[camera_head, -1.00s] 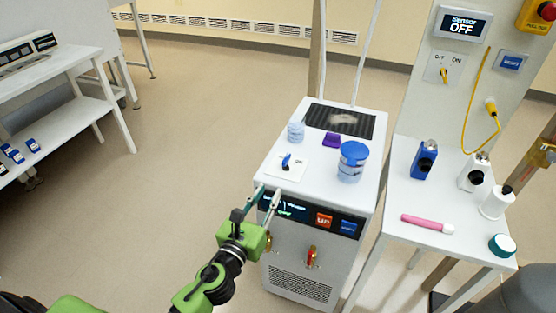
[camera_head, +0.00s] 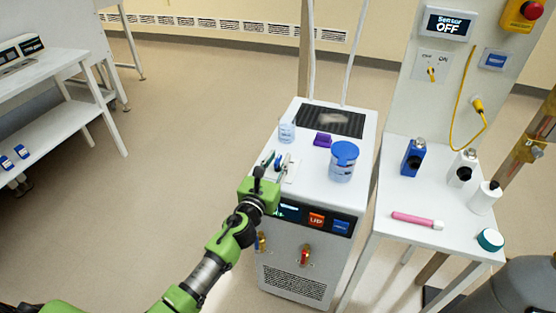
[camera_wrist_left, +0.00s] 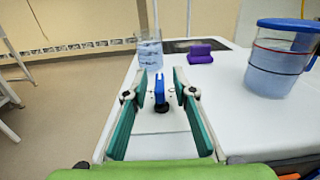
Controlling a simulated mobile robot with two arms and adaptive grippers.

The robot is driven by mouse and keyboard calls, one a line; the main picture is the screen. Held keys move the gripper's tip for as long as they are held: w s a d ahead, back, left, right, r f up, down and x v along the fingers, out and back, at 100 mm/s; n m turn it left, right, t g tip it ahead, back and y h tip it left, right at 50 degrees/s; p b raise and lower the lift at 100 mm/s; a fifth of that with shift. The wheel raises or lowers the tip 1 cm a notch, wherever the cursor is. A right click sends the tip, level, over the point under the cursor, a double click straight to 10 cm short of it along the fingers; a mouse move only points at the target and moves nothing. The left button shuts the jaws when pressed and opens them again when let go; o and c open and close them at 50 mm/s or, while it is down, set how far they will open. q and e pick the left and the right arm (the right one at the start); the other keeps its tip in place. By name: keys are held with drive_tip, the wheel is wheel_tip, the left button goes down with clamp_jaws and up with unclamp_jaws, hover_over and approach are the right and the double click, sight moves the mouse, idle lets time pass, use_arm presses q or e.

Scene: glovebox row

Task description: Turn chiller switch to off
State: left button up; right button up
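The chiller (camera_head: 338,193) is a white floor unit with a dark display and an orange and a blue button on its front. Its switch is a blue lever on a white plate on the top; the lever (camera_wrist_left: 159,89) stands upright between my fingers in the left wrist view. In the head view the switch plate (camera_head: 292,175) is partly hidden by my left gripper (camera_head: 275,162). My left gripper is open, its fingers on either side of the lever with gaps on both sides. My right gripper is not in view.
A clear cup (camera_head: 287,130), a purple block (camera_head: 322,140) and a blue-lidded jar (camera_head: 342,161) stand on the chiller top. A side table (camera_head: 400,228) at right holds bottles and a pink tool. Floor at left is clear.

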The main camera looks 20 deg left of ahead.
use_arm(q)
clamp_jaws()
idle(0.3)
drive_tip(key=shift+d+f+n+y+b, duration=0.15)
drive_tip(key=shift+n+y+b, duration=1.25)
drive_tip(key=shift+y, duration=1)
drive_tip(key=shift+n+g+y+b, duration=1)
drive_tip(key=shift+n+y, duration=0.7)
drive_tip(key=shift+y, duration=0.6)
drive_tip(key=shift+a, duration=0.2)
unclamp_jaws()
